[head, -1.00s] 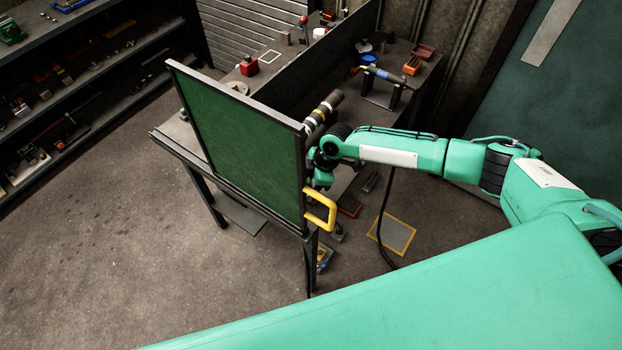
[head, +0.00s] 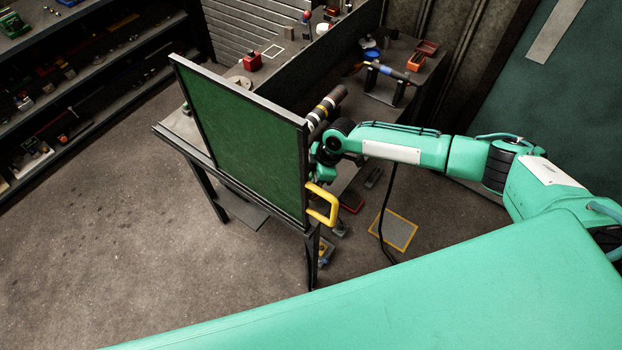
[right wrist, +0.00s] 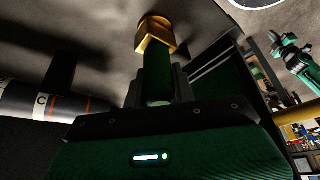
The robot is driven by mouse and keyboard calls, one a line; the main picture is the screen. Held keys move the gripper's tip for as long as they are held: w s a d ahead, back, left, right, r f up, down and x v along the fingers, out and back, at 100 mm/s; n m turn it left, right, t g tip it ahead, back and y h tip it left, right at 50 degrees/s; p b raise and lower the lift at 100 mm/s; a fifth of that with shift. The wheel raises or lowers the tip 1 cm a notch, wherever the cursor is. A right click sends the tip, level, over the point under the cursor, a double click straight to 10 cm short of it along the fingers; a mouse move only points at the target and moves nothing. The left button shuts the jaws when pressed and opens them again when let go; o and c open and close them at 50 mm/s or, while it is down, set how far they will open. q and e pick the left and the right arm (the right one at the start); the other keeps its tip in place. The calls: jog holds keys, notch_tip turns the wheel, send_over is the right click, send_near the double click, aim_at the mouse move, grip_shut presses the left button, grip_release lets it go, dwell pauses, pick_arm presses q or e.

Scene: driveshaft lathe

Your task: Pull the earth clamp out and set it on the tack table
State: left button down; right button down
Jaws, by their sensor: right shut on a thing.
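In the right wrist view, my right gripper (right wrist: 160,95) is shut on a dark green handle with a brass-coloured block at its far end, which looks like the earth clamp (right wrist: 157,38). In the head view my right arm reaches in from the right to behind the edge of a green screen, and the gripper and clamp are hidden there. A dark bench (head: 177,122) that may be the tack table extends behind the screen; much of its top is hidden. My left gripper is not in view.
The green screen (head: 240,145) with a yellow handle (head: 322,204) stands at the bench's near side. A banded cylinder (head: 327,106) is close to my right wrist. A black cable (head: 382,225) hangs to the floor. Shelves (head: 85,105) stand at left; the floor between is clear.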

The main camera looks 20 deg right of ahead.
jog(key=shift+r+p, duration=0.3)
jog(key=shift+r, duration=0.1)
jog(key=shift+r+p, duration=1.1)
jog(key=shift+r, duration=0.4)
jog(key=shift+r, duration=0.1)
